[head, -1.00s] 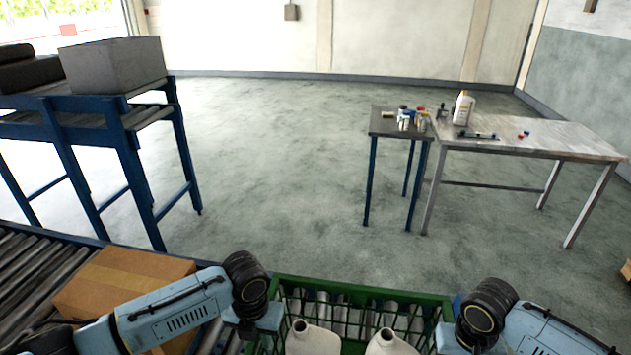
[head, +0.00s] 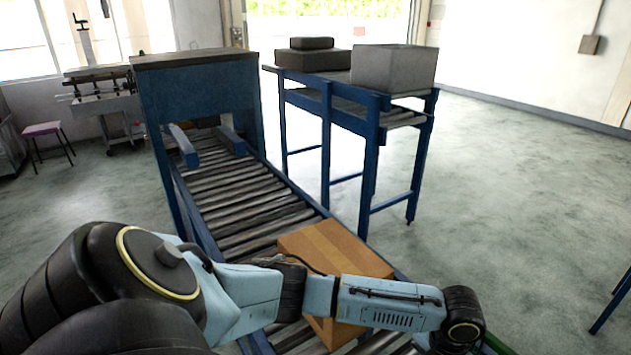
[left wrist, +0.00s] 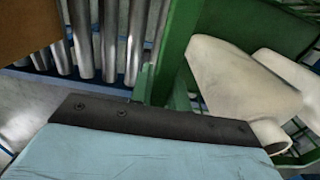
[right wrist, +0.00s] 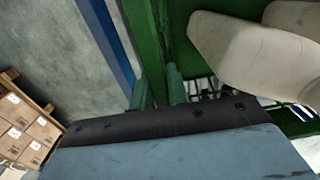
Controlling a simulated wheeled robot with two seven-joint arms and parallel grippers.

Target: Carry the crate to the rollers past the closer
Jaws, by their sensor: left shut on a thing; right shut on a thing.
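The green crate (left wrist: 178,45) holds white jugs (left wrist: 240,85) and fills much of the left wrist view. It also shows in the right wrist view (right wrist: 183,45), while only a sliver is at the bottom of the head view. My left gripper (left wrist: 150,88) is shut on one side of the crate. My right gripper (right wrist: 160,88) is shut on the opposite side and is outside the head view. A roller conveyor (head: 240,195) runs away to a blue closer (head: 200,95) with a dark top. The rollers beyond it are hidden.
A cardboard box (head: 335,245) lies on the near rollers, partly behind my left arm. A second blue roller stand (head: 375,130) with a grey bin (head: 393,69) and dark blocks (head: 305,57) stands to the right. Stacked cartons (right wrist: 30,130) show in the right wrist view. Floor at right is open.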

